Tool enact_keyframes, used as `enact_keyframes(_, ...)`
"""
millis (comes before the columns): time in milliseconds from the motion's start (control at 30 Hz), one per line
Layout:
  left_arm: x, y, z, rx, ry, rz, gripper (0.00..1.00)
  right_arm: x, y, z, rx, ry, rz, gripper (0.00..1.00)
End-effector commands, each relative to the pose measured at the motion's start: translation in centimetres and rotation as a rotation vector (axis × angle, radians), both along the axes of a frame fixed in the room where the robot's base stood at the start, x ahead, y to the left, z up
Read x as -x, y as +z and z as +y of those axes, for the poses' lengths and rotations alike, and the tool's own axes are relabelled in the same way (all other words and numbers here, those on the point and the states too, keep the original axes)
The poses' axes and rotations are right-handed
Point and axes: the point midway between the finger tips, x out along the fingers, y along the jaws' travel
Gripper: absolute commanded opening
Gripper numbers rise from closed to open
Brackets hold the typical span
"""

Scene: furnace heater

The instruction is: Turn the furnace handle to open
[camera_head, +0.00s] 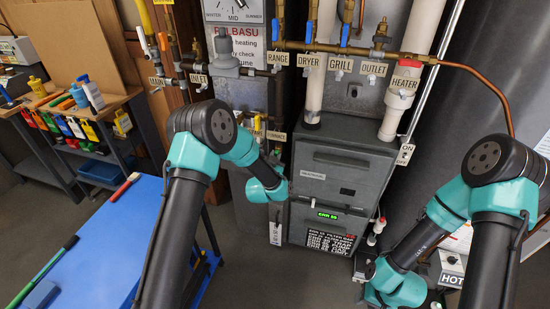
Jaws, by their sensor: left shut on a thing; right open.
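The FURNACE tag (276,135) hangs on the pipework left of the grey furnace cabinet (345,160). My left arm reaches in from the left, and its teal wrist is just below this tag. My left gripper (277,156) is small and partly hidden beside the wrist; it is shut at the furnace handle, whose shape I cannot make out behind it. My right gripper (368,268) is low, near the cabinet's bottom right corner, and is open. Its fingers are hard to make out, and it is well away from the handle.
Copper pipes (345,47) with blue-handled valves and several tags cross above the cabinet. A green display (328,216) is lit on the cabinet. A blue table (100,250) stands at left, with shelves of bottles behind it. A large dark tank (440,110) stands at right.

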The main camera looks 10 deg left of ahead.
Motion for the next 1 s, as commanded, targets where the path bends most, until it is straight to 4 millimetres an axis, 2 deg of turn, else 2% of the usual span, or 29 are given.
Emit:
enact_keyframes(433,0.0,0.05,0.13,0.264,0.0,0.029,0.0,0.0,0.0,0.0,0.0,0.0,0.0,0.43)
enact_keyframes(967,-0.02,0.05,0.15,0.31,0.0,0.035,0.0,0.0,0.0,0.0,0.0,0.0,0.0,0.43)
enact_keyframes(1000,-0.02,0.05,0.15,0.31,0.0,0.035,0.18,0.0,0.0,0.0,0.0,0.0,0.0,0.43)
